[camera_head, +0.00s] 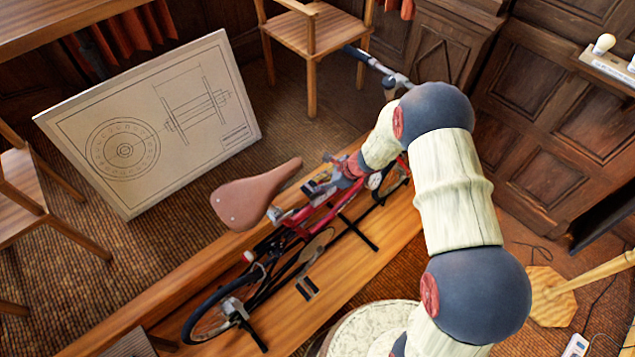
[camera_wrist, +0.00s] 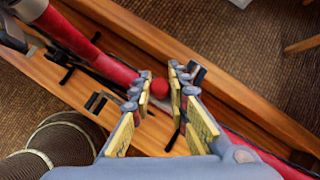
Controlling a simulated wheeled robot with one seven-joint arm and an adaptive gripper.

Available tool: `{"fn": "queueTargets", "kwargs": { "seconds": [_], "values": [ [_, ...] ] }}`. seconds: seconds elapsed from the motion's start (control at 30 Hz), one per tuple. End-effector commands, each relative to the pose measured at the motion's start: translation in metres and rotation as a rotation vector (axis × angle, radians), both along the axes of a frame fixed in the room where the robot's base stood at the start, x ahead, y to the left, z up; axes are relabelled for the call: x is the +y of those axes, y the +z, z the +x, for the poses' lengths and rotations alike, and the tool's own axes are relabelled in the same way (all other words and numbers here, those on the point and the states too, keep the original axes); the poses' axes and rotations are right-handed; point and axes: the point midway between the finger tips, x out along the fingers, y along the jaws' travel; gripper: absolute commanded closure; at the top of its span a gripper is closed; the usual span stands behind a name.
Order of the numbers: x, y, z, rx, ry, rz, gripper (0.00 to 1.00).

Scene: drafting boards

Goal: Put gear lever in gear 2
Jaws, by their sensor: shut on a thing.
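The gear lever shows in the wrist view as a round red knob (camera_wrist: 159,88) between the fingertips, above the red bicycle frame tube. My gripper (camera_wrist: 158,84) is shut on this knob, with the fingers on either side of it. In the head view my gripper (camera_head: 335,181) reaches down to the red frame of the bicycle (camera_head: 318,222), between the brown saddle and the handlebar. There it hides the knob. The lever's shaft and any gear marks are hidden or too small to read, so I cannot tell which gear it is in.
The bicycle stands on a long wooden platform (camera_head: 350,262). The brown saddle (camera_head: 252,196) is close left of my gripper, and the handlebar (camera_head: 378,66) is behind it. A drawing board (camera_head: 200,148) leans at the left. A wooden chair (camera_head: 312,32) stands at the back.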

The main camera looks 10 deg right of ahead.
Motion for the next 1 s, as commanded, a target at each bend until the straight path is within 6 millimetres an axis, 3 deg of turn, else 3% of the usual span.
{"fn": "queueTargets", "kwargs": {
  "seconds": [0.3, 0.7, 0.73, 1.0],
  "values": [
    [-0.0101, 0.0017, 0.0067, 0.073, 0.0, 0.108, 1.0],
    [-0.0106, 0.0013, 0.007, 0.082, 0.002, 0.12, 1.0],
    [-0.0105, 0.0013, 0.0069, 0.082, 0.002, 0.12, 0.82],
    [-0.0111, 0.0012, 0.007, 0.081, 0.002, 0.118, 0.67]
  ]
}}
